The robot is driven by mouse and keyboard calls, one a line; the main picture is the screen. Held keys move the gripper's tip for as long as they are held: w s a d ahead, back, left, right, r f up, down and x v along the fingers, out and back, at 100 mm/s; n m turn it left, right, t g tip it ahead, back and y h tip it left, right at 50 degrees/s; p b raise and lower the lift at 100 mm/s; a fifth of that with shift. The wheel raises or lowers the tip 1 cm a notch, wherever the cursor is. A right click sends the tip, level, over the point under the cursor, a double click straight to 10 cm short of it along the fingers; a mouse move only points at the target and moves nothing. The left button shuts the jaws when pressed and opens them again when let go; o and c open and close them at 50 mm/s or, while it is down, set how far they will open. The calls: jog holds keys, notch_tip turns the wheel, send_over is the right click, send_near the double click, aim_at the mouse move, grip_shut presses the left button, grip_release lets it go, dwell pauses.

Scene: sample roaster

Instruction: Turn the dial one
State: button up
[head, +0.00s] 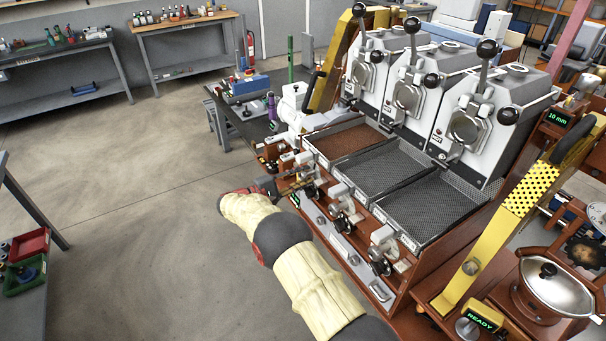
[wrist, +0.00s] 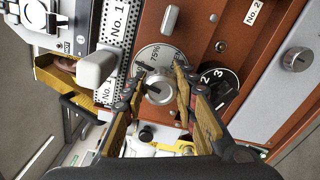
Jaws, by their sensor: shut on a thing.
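A silvery round dial knob (wrist: 159,89) sits on a pale scale plate (wrist: 150,56) marked 75%, on the brown panel beside the No. 1 label. My gripper (wrist: 160,78) is shut on this knob in the wrist view, with one finger on either side. The fingers cover part of the scale, so I cannot tell the exact setting. In the head view my gripper (head: 272,186) is at the left end of the roaster's front panel, and the knob cannot be made out there.
A black dial (wrist: 218,86) numbered 2 and 3 sits close beside the right finger. A pale lever handle (wrist: 96,68) stands out to the left. The roaster's mesh trays (head: 398,168) lie above the panel. The floor (head: 130,200) to the left is clear.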

jog(key=n+p, duration=0.2)
jog(key=n, duration=0.4)
jog(key=shift+w+a+r, duration=0.1)
jog(key=shift+r, duration=0.05)
jog(key=n+p, duration=0.2)
jog(key=n, duration=0.4)
jog(key=shift+n, duration=0.4)
jog(key=n+p, duration=0.1)
jog(key=n, duration=0.2)
jog(key=shift+n, duration=0.3)
jog(key=n+p, duration=0.1)
jog(key=n, duration=0.2)
jog(key=shift+n, duration=0.3)
jog(key=n, duration=0.4)
jog(key=n+p, duration=0.1)
jog(key=n, duration=0.1)
jog(key=shift+f, duration=0.25)
jog(key=o, duration=1.2)
jog(key=shift+w, duration=0.1)
